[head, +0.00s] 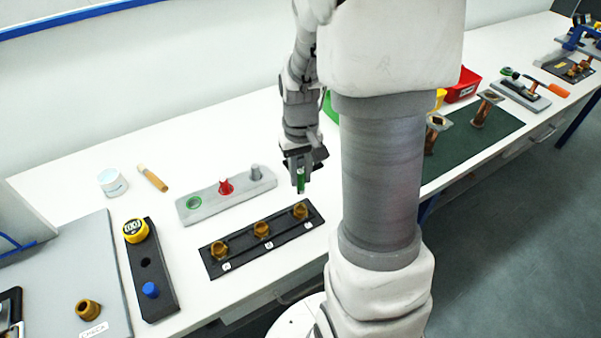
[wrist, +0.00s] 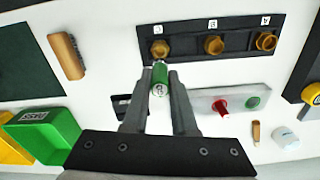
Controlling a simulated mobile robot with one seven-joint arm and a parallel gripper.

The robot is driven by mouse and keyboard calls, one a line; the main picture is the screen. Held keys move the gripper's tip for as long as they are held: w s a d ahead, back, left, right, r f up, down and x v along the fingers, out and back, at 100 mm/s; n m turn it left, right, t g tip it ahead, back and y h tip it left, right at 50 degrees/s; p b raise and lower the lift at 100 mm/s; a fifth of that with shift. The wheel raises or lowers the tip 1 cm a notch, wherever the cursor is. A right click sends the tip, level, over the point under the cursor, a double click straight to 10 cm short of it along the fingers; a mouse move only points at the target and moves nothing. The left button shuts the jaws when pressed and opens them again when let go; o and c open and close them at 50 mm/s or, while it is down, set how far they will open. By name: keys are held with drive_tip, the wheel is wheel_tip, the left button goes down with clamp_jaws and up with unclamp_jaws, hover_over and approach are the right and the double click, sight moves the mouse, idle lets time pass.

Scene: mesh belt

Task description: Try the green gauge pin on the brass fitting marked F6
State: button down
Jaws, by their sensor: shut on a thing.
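My gripper (head: 300,163) is shut on the green gauge pin (head: 300,181), which points down from the jaws; the pin also shows between the fingers in the wrist view (wrist: 160,76). Three brass fittings stand in a row on a black rack (head: 240,245), each beside a small white label too small to read surely. The pin hangs near the right-end fitting (head: 300,210) in the head view, apparently above and behind it. That fitting is the left one in the wrist view (wrist: 160,50). The other fittings are the middle (head: 262,229) and left (head: 219,249) ones.
A grey pin holder (head: 240,195) behind the rack has an empty green-ringed place, a red pin (head: 226,187) and a grey pin (head: 255,172). A black block (head: 160,285) with a yellow-topped gauge stands left. A grey board (head: 85,255) holds another brass fitting (head: 88,309).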

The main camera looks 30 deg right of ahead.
sight(301, 190)
drive_tip(key=shift+f+b, duration=2)
drive_tip(key=shift+f, duration=0.7)
drive_tip(key=shift+f+b, duration=0.6)
drive_tip(key=shift+f, duration=0.1)
idle(0.5)
drive_tip(key=shift+r+p, duration=0.5)
drive_tip(key=shift+r, duration=0.2)
drive_tip(key=shift+f+b, duration=0.7)
drive_tip(key=shift+f, duration=0.1)
idle(1.3)
drive_tip(key=shift+r, duration=0.2)
idle(0.7)
drive_tip(key=shift+r+p, duration=0.55)
drive_tip(key=shift+p, duration=0.05)
